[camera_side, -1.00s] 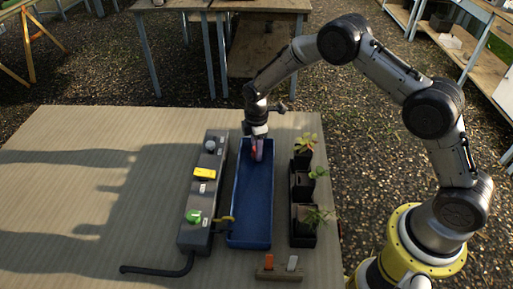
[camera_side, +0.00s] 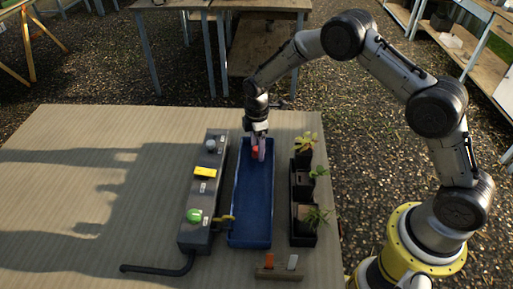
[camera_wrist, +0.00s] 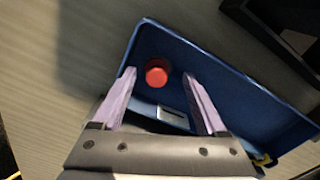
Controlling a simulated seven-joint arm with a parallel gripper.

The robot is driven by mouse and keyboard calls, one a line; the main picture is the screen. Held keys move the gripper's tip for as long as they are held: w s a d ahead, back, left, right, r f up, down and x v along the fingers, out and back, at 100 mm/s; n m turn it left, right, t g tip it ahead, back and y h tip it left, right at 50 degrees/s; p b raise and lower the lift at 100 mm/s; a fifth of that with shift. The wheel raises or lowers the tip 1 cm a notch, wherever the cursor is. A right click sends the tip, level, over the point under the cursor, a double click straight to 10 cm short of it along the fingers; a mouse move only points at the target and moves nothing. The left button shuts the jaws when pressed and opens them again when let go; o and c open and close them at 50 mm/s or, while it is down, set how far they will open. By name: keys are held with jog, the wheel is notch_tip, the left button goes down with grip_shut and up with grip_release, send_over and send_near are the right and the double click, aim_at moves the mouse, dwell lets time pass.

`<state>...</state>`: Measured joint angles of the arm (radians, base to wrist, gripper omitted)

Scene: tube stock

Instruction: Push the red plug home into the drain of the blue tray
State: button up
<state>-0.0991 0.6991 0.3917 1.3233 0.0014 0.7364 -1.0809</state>
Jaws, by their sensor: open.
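The blue tray (camera_side: 250,215) lies lengthwise on the bench and fills much of the wrist view (camera_wrist: 235,100). The red plug (camera_side: 255,151) is at the tray's far end and shows as a round red cap in the wrist view (camera_wrist: 157,73). My gripper (camera_side: 259,157) is low in that end of the tray. Its pale fingers are open, one on each side of the plug with gaps, as the wrist view (camera_wrist: 160,74) shows. The drain is hidden, and I cannot tell how deep the plug sits.
A grey control box (camera_side: 202,230) with a yellow block (camera_side: 205,173) and green button (camera_side: 194,215) stands close left of the tray. Potted plants (camera_side: 304,195) in a dark holder stand right. A small rack (camera_side: 278,274) is at the front. The bench's left side is clear.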

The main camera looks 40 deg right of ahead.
notch_tip(320, 180, up, 12)
jog(key=shift+w+r, duration=0.25)
jog(key=shift+d, duration=0.15)
notch_tip(320, 180, up, 11)
jog(key=s+d+t, duration=0.1)
jog(key=t, duration=0.2)
jog(key=s+d+r+m+t, duration=0.2)
jog(key=s+r+m, duration=0.1)
jog(key=s+r, duration=0.9)
jog(key=s+d+m+t, duration=0.15)
jog(key=s+m, duration=0.25)
jog(key=s, duration=1)
jog(key=s+f+m, duration=0.6)
jog(key=s, duration=0.1)
jog(key=shift+s+d+f+m+g, duration=0.15)
jog(key=shift+s+f+m+g, duration=0.15)
jog(key=shift+s+f+g, duration=0.05)
